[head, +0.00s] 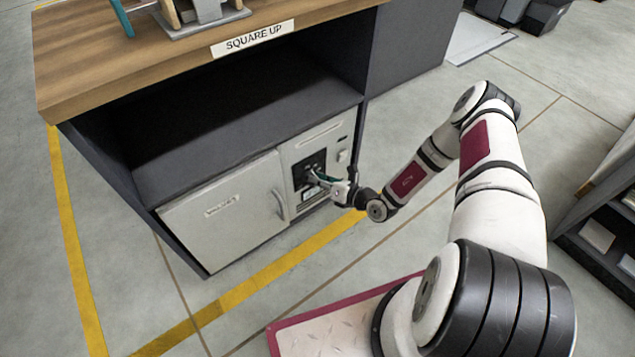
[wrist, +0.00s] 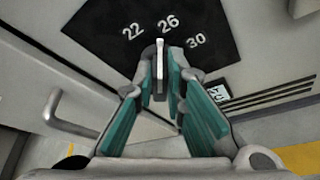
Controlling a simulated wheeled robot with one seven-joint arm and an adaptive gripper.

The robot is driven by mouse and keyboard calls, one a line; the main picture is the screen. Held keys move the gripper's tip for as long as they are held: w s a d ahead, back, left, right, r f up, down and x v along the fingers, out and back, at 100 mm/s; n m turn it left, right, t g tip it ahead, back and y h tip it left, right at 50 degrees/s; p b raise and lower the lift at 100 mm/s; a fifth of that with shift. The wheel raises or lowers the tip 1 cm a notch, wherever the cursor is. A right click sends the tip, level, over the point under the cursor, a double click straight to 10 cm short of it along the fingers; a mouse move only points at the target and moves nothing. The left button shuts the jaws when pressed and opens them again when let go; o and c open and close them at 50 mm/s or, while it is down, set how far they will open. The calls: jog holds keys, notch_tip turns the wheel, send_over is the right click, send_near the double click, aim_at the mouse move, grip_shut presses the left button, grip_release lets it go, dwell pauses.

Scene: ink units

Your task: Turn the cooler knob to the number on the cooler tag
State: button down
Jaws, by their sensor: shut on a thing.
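The cooler (head: 185,231) is a pale grey unit low inside the dark bench, with a dark dial plate (head: 302,168) on its right part. In the wrist view the black dial plate (wrist: 95,22) carries the numbers 22, 26 and 30. The knob (wrist: 160,52) stands between my fingertips, its white line pointing up, close to 26 and slightly on the 22 side. My gripper (wrist: 161,76) is shut on the knob; it also shows at the dial in the head view (head: 316,178). A small white tag (wrist: 218,92) is partly behind my right finger; its number is not clearly readable.
A cooler door handle (wrist: 70,115) sticks out left of my gripper. The wooden bench top (head: 140,65) overhangs above, with a "SQUARE UP" sign (head: 252,38). Shelving (head: 598,235) stands at the far right.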

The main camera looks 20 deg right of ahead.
jog(key=shift+d+f+m+y+b, duration=0.1)
jog(key=shift+f+m+y+b, duration=0.05)
jog(key=shift+m+y+b, duration=0.4)
jog(key=c, duration=1.6)
grip_release()
jog(key=shift+c, duration=0.2)
jog(key=v, duration=1.2)
